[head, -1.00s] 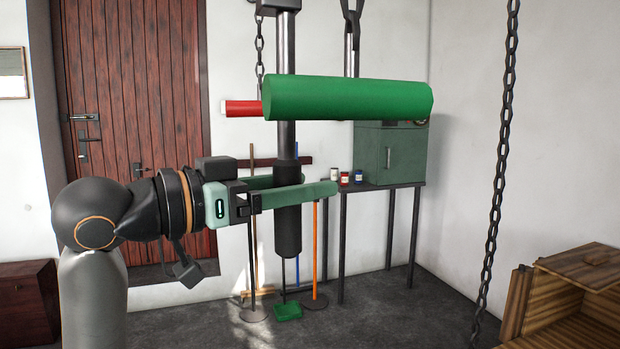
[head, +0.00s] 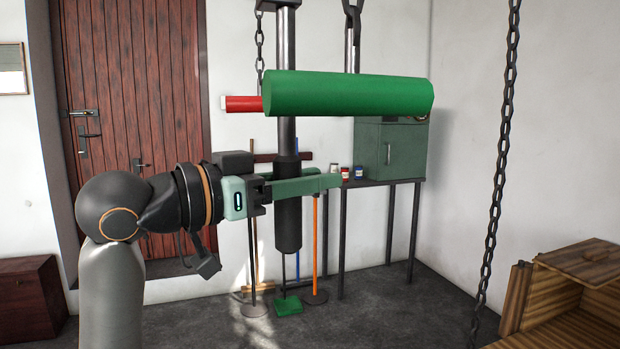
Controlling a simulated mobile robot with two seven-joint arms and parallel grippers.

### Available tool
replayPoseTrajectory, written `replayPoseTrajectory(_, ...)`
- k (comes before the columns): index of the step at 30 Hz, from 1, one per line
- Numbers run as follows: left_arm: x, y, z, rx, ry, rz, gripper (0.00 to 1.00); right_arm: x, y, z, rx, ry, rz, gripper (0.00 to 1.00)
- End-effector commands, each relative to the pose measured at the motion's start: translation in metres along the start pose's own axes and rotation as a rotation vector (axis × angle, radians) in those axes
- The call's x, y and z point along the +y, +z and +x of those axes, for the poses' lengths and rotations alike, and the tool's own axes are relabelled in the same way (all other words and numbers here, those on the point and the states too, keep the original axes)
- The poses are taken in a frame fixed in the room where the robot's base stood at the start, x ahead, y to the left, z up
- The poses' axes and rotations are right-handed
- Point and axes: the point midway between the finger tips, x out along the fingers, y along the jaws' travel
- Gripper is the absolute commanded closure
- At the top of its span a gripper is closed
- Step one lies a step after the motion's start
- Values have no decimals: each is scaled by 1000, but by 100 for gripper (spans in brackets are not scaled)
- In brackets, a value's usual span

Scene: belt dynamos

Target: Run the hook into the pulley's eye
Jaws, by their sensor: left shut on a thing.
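My left gripper (head: 328,182) is shut around the black grip at the lower end of a dark upright pole (head: 288,225). The pole runs up behind a green cylinder (head: 350,95) and out of the top of the picture, past a dark block (head: 275,5). A second grey rod (head: 352,45) with a dark forked top (head: 352,8) stands to the right of the pole, partly behind the green cylinder. I cannot make out the hook or the pulley's eye. My right gripper is not in view.
The green cylinder has a red end piece (head: 242,103). A chain (head: 260,45) hangs left of the pole, another chain (head: 497,170) at right. A green cabinet (head: 392,150) and small jars (head: 357,172) stand on a table (head: 405,181). A wooden crate (head: 575,285) is lower right.

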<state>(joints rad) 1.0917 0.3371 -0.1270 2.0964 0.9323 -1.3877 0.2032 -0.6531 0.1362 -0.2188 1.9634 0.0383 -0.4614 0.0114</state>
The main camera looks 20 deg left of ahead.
Motion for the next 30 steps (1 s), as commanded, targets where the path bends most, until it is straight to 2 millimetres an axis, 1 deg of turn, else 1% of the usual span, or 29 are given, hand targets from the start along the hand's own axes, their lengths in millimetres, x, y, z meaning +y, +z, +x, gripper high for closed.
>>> replayPoseTrajectory(1,0,0,0,0,1,0,91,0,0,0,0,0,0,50)
replayPoseTrajectory(3,0,0,0,-1,1,0,99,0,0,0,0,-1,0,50)
replayPoseTrajectory(4,0,0,0,-1,1,0,100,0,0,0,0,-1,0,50)
replayPoseTrajectory(30,1,1,0,-2,2,0,100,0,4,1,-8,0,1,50)
